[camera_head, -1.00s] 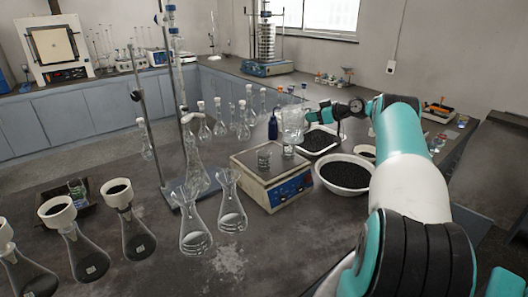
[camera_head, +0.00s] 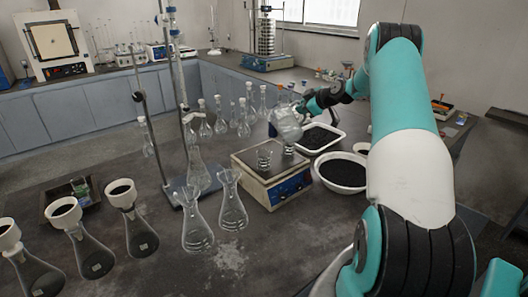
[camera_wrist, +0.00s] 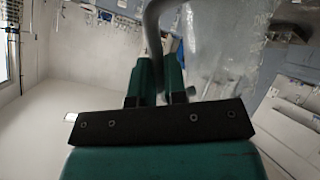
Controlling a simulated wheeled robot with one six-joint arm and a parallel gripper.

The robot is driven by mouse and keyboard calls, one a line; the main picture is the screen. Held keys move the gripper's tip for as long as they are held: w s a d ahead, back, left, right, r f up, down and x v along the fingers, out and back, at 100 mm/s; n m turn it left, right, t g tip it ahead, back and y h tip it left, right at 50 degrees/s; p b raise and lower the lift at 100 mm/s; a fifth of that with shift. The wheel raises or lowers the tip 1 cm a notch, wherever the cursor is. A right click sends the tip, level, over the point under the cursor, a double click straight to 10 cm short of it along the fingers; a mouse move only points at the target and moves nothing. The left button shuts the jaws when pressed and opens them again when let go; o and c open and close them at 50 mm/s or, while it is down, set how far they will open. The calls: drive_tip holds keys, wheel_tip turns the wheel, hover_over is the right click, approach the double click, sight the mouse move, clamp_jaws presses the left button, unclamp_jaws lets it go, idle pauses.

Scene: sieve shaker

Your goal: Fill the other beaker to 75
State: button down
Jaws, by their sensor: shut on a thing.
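My gripper (camera_head: 304,106) is shut on the handle of a clear glass jug (camera_head: 287,125). The jug hangs above the back right of the balance (camera_head: 277,193) and is tilted, its mouth towards the lower left. A small glass beaker (camera_head: 264,158) stands on the balance. A second small beaker (camera_head: 289,149) stands behind it to the right, just under the jug and partly hidden. I cannot read the liquid levels. In the wrist view the curved handle (camera_wrist: 152,35) passes between my fingers, with the blurred clear jug (camera_wrist: 222,45) on the right.
A white bowl of black grains (camera_head: 342,174) stands right of the balance, and a white tray of dark grains (camera_head: 318,138) behind it. Flasks (camera_head: 197,225) stand in front and to the left. A stand (camera_head: 152,95) rises at the left. A dark blue bottle (camera_head: 272,124) is close behind the jug.

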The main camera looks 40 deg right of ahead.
sight(293, 103)
drive_tip(key=shift+w+a+r+n+h+p, duration=0.2)
drive_tip(key=shift+a+r+n+h+p, duration=0.15)
drive_tip(key=shift+a, duration=0.3)
drive_tip(key=shift+w+a+r+n+h+p, duration=0.15)
drive_tip(key=shift+a+r+n+h+p, duration=0.1)
drive_tip(key=shift+a+h, duration=0.3)
drive_tip(key=shift+a+r+n+g, duration=0.2)
drive_tip(key=shift+a+n+g, duration=0.1)
drive_tip(key=shift+a, duration=0.1)
drive_tip(key=shift+w+a+r+n+h+p, duration=0.1)
drive_tip(key=shift+a+r+n+h+p, duration=0.25)
drive_tip(key=shift+h+p, duration=0.3)
idle(0.3)
drive_tip(key=shift+w+a+n+g+h+p, duration=0.2)
drive_tip(key=shift+a+n+g+h+p, duration=0.15)
drive_tip(key=shift+a+h, duration=0.25)
idle(3.4)
